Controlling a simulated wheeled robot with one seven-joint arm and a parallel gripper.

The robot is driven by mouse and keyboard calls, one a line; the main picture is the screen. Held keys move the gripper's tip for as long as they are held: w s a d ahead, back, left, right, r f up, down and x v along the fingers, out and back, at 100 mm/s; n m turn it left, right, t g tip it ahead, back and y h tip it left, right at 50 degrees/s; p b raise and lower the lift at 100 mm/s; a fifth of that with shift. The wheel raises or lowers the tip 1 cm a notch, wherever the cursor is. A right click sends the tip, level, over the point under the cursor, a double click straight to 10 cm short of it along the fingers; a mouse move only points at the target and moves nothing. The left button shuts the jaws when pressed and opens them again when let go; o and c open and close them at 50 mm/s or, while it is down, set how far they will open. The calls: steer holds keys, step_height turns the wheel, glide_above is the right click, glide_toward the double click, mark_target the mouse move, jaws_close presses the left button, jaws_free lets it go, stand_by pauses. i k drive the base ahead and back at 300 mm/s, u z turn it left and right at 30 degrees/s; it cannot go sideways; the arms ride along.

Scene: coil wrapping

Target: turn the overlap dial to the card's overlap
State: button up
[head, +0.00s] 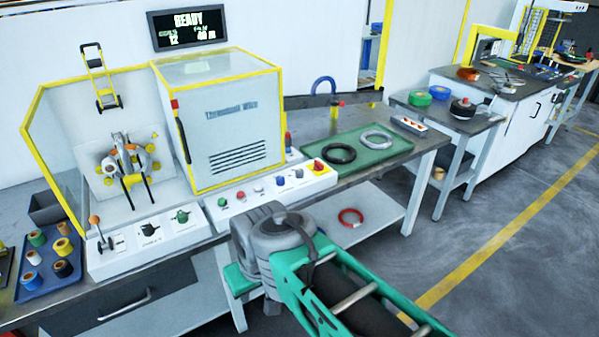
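The wrapping machine's front left panel (130,243) carries a black dial (149,229) and a green dial (182,216), each over a printed scale. The labels are too small to read, so I cannot tell which one is the overlap dial or where it points. No card with a readable overlap value shows. My arm, grey and green, reaches in from the lower right in front of the bench. Its gripper cannot be made out, and nothing of mine touches the dials.
A lever with an orange knob (94,220) stands left of the dials. A button panel (270,190) lies to their right, below the white cabinet (228,125). A blue tray (48,270) of tape rolls and a green tray (358,148) with coils flank the machine.

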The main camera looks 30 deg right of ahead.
mark_target(298, 172)
steer(key=z, duration=0.45)
steer(key=i, duration=1.35)
steer(key=u, duration=0.4)
